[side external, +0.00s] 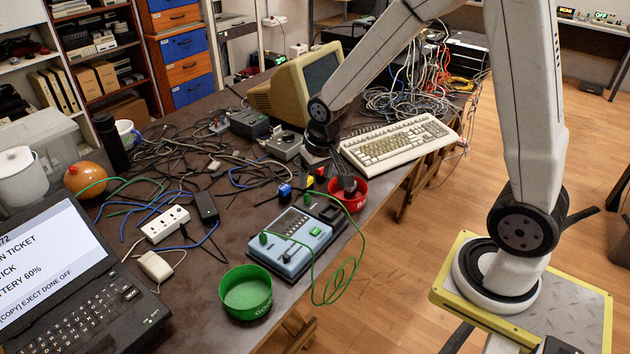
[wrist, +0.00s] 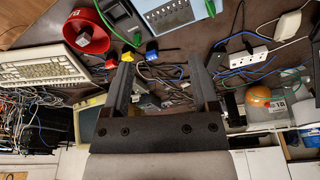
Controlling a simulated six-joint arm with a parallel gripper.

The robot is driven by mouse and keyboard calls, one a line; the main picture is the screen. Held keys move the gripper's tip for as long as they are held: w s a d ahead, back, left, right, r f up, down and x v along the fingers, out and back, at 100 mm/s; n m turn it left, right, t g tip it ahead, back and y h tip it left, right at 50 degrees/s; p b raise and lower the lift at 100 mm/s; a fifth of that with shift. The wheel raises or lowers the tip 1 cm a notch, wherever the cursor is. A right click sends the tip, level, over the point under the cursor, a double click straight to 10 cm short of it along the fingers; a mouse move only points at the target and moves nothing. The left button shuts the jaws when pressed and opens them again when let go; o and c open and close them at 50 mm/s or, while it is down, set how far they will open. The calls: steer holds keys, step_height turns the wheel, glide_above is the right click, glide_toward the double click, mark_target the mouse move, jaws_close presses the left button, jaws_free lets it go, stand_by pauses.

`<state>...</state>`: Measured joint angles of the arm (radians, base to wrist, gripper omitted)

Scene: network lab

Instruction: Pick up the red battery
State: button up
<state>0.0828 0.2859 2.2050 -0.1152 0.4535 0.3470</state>
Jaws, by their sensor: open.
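The red battery (side external: 320,174) appears as a small red piece beside my gripper in the side view, partly hidden by it. In the wrist view a small red patch (wrist: 109,63) beside the left finger looks like the same battery. A yellow battery (side external: 310,181) and a blue battery (side external: 284,192) stand close by; the yellow one (wrist: 131,58) and blue one (wrist: 152,48) also show in the wrist view. My gripper (side external: 333,172) is open, with its fingers (wrist: 162,60) wide apart and nothing held between them. Its height above the table is hard to tell.
A red bowl (side external: 352,199) is close to my gripper. A blue-grey device (side external: 290,250) with a green cable and a green bowl (side external: 246,300) stand nearer the front. A keyboard (side external: 400,142), an old monitor (side external: 285,92) and tangled cables lie behind. A power strip (side external: 165,225) is left.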

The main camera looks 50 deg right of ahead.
steer(key=w+d+f+m+h, duration=0.2)
steer(key=w+d+f+m, duration=0.4)
steer(key=w+d, duration=0.5)
steer(key=m+g+h, duration=0.2)
steer(key=m, duration=0.6)
glide_above(321, 174)
steer(key=shift+w+a+f, duration=0.1)
steer(key=shift+w+f, duration=0.05)
steer(key=shift+f, duration=1.9)
steer(key=shift+w+a+f, duration=0.1)
steer(key=shift+f, duration=1.95)
steer(key=shift+w+a+f, duration=0.1)
steer(key=shift+w+f, duration=0.05)
steer(key=shift+f, duration=1.9)
steer(key=shift+d+f, duration=0.1)
steer(key=shift+x, duration=2.5)
steer(key=shift+w, duration=0.15)
jaws_close()
